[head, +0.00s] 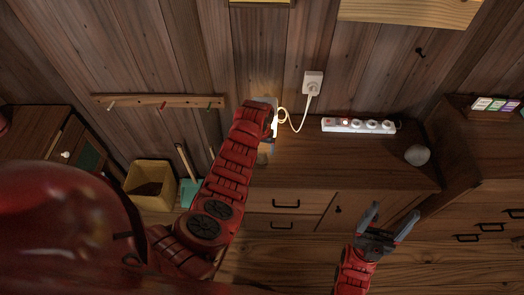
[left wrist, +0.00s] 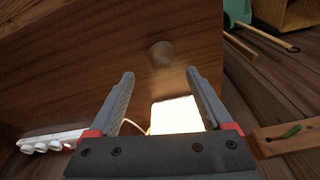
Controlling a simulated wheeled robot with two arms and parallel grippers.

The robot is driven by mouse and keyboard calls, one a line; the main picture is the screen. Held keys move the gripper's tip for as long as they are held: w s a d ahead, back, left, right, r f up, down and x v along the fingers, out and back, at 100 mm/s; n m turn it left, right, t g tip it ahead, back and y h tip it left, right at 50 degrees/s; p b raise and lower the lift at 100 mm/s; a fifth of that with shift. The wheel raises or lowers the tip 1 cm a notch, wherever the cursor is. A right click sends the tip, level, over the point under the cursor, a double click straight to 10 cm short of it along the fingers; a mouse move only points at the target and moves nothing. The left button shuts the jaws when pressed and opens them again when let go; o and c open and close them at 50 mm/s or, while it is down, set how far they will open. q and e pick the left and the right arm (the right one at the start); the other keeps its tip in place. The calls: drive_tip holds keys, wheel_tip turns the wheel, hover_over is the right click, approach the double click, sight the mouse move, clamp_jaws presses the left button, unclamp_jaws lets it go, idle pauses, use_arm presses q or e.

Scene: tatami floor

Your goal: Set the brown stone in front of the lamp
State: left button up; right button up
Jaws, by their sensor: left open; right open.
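The brown stone (left wrist: 161,54) rests on the wooden cabinet top in the left wrist view, just beyond my left fingertips and apart from them. The lamp (left wrist: 178,116) glows bright white between the fingers' bases in that picture, nearer the wall than the stone, with a gap between them. My left gripper (left wrist: 160,73) is open and empty. In the head view my left arm covers most of the lamp and the area around the stone. My right gripper (head: 388,224) is open and empty, in front of the cabinet.
A white power strip (head: 360,125) lies along the back of the cabinet top (head: 340,165). A grey stone (head: 417,155) sits at its right end. A white cord runs to the wall plug (head: 312,83). A peg rail (head: 160,102) and a bin (head: 150,183) are at left.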

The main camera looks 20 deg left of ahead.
sight(261, 160)
use_arm(q)
drive_tip(key=shift+s+r+b, duration=0.15)
drive_tip(key=shift+r+b, duration=0.2)
drive_tip(key=shift+r, duration=1)
drive_tip(key=shift+s+r+b, duration=0.15)
drive_tip(key=shift+r+b, duration=0.15)
drive_tip(key=shift+r, duration=1.05)
